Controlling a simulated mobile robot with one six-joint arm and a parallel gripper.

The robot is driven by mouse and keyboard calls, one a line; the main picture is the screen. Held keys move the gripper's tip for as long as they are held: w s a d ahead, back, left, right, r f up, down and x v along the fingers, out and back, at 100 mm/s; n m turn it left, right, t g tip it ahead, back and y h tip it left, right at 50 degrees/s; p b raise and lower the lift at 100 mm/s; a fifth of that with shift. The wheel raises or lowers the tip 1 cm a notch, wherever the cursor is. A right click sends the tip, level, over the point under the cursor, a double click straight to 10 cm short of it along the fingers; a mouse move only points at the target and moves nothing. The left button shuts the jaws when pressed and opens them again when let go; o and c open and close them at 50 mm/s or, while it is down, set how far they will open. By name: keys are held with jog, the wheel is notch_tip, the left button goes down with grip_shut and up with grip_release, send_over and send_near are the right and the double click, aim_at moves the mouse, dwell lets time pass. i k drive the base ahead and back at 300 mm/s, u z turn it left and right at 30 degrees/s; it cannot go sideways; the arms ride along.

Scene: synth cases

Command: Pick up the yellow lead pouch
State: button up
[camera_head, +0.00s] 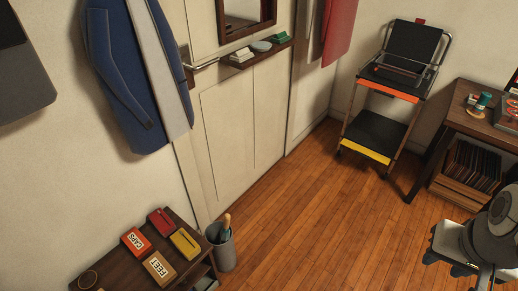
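A flat yellow item (185,243), which looks like the yellow lead pouch, lies on a dark wooden table (118,264) at the lower left. A red item (161,222) lies just behind it. A red and white box marked "CAPS" (136,242) is to its left. A tan box with a white label reading "FEET" (159,268) is in front of it. The top of the yellow item is uncovered.
A grey bin (222,250) holding sticks stands against the table's right side. Clothes (128,70) hang on the wall above. A trolley (375,133) and a desk (470,113) stand at the back right. The wooden floor (320,210) between is clear.

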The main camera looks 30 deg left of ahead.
aim_at(187, 245)
jog(key=i, duration=1.55)
jog(key=z, duration=5.2)
jog(key=i, duration=0.1)
jog(key=z, duration=3.05)
jog(key=i, duration=1)
jog(key=u, duration=0.1)
